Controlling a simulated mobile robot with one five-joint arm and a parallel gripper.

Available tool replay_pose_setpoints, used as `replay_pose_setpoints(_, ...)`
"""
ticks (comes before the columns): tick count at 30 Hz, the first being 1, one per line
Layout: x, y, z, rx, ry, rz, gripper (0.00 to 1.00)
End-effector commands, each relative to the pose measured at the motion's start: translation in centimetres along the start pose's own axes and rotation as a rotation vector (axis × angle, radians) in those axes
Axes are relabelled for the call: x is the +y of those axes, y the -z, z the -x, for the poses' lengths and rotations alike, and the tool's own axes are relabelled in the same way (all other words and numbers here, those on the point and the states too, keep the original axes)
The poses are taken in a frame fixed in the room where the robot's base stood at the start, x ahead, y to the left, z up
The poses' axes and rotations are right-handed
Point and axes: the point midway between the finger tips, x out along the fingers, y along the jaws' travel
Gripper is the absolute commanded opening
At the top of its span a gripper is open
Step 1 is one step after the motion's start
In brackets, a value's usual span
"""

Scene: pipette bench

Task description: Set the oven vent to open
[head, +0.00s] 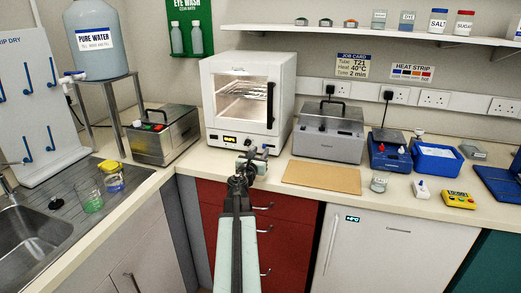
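The white oven (289,75) stands on the bench at the back, its door closed with a lit window and a black vertical handle (270,105) on the right. Racks show inside. A small yellow display (229,139) is lit on the panel below the door. The vent and its setting cannot be made out. My arm reaches up from the bottom of the picture, and my gripper (256,152) is in front of the oven's lower right front. It overlaps the right part of the panel. Whether it touches the oven, and whether its fingers are apart, is too small to tell.
A grey lidded bath (328,137) stands right of the oven and a metal box with buttons (165,136) stands left. A tan board (321,177) lies at the front right. A shelf (375,34) runs above.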

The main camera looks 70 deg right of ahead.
Motion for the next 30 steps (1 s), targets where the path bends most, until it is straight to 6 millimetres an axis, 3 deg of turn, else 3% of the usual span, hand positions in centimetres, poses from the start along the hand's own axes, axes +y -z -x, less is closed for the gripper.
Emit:
replay_pose_setpoints(3,0.2,0.0,-2.6,0.0,-0.001,-0.001,0.35)
replay_pose_setpoints(6,0.2,0.0,-3.7,0.0,-0.001,-0.001,0.35)
replay_pose_setpoints(13,0.2,0.0,-3.7,0.0,-0.003,-0.002,0.35)
replay_pose_setpoints(14,0.2,0.0,-3.7,0.0,-0.003,-0.002,0.32)
replay_pose_setpoints(17,0.2,0.0,-3.7,0.0,-0.003,-0.002,0.04)
replay_pose_setpoints(18,0.3,0.0,-3.7,0.0,-0.003,-0.002,0.0)
replay_pose_setpoints(30,0.3,0.0,-3.6,0.0,-0.004,-0.002,0.0)
